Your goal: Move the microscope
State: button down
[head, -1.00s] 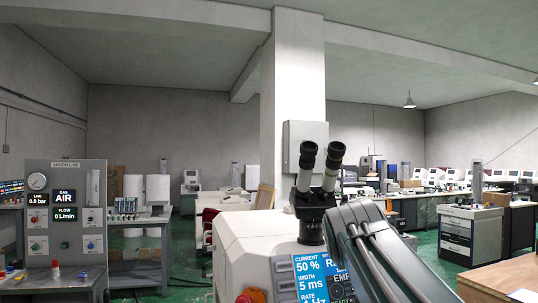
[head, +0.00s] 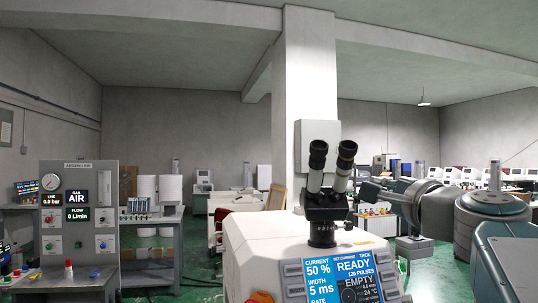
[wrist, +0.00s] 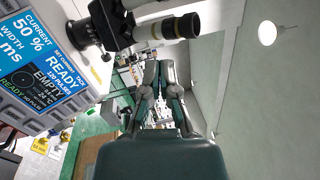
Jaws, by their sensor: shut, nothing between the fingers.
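The microscope (head: 324,205) is a black binocular head with two upright, slightly splayed eyepieces. It stands on top of a white machine (head: 262,240) with a blue display (head: 345,275). It also shows at the upper left of the wrist view (wrist: 112,28), turned on its side. My gripper (head: 362,204) is just right of the microscope in the head view, its fingers pointing left towards it. In the wrist view my gripper (wrist: 165,68) is shut and empty, with the microscope beside the fingers. I cannot tell whether they touch.
Several bench instruments line the back right.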

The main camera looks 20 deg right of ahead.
jog(key=s+d+r+m+t, duration=0.1)
jog(key=r, duration=0.1)
send_near(324, 152)
jog(key=w+d, duration=0.4)
jog(key=w, duration=0.1)
jog(key=shift+d+r, duration=0.3)
jog(key=shift+r, duration=0.05)
jog(key=shift+m, duration=0.3)
jog(key=w+a, duration=0.1)
jog(key=w+a+r, duration=0.1)
jog(key=a, duration=0.1)
jog(key=shift+w+r, duration=0.15)
jog(key=shift+r, duration=0.05)
jog(key=shift+d, duration=0.1)
jog(key=shift+w+a, duration=0.25)
jog(key=shift+a, duration=0.4)
jog(key=shift+a+f, duration=0.1)
